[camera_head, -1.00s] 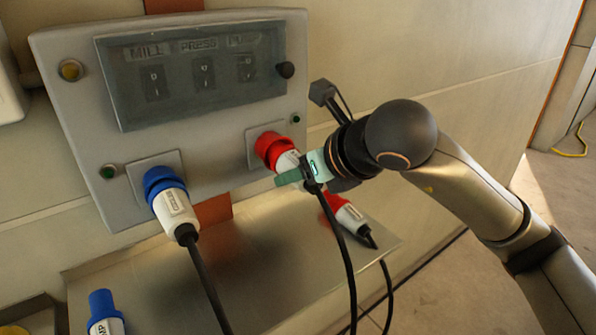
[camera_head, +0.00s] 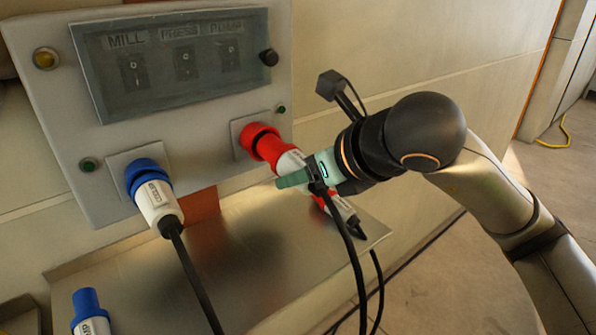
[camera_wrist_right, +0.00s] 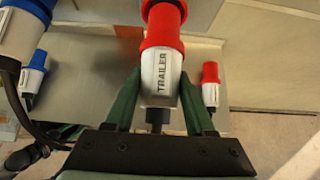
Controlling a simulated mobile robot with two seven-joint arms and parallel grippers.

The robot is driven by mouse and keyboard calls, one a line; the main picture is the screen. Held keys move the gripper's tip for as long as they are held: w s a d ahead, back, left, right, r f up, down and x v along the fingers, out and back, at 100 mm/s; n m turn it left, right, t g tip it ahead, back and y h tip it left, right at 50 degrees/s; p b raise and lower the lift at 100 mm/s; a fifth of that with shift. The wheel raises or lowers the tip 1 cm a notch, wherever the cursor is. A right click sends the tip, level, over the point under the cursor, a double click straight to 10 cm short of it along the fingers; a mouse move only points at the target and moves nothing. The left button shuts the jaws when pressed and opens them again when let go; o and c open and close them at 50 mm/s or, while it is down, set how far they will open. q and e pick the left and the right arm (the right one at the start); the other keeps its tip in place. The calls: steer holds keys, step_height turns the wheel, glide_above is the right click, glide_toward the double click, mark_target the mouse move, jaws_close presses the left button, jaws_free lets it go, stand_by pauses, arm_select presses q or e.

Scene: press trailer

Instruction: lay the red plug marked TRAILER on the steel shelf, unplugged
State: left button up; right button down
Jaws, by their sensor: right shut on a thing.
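The red plug marked TRAILER (camera_wrist_right: 158,75) has a red collar and white body, and its label faces the right wrist camera. It also shows in the head view (camera_head: 285,158), in line with the red socket (camera_head: 256,137) on the grey panel. I cannot tell whether they are still joined. My right gripper (camera_head: 308,178) is shut on the plug's white body; its green fingers flank it in the wrist view (camera_wrist_right: 158,102). The steel shelf (camera_head: 135,280) lies below the panel.
A second red plug (camera_wrist_right: 210,85) lies on the shelf's right part. A blue plug (camera_head: 155,195) sits in the panel's left socket. Another blue plug (camera_head: 90,312) is at the shelf's left. Black cables hang over the front. The shelf's middle is clear.

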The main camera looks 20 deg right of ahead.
steer(key=shift+s+d+b, duration=0.2)
steer(key=shift+s+d, duration=0.05)
steer(key=shift+s, duration=0.45)
steer(key=shift+s+d+b, duration=0.2)
steer(key=shift+s+d, duration=0.05)
steer(key=shift+s, duration=0.45)
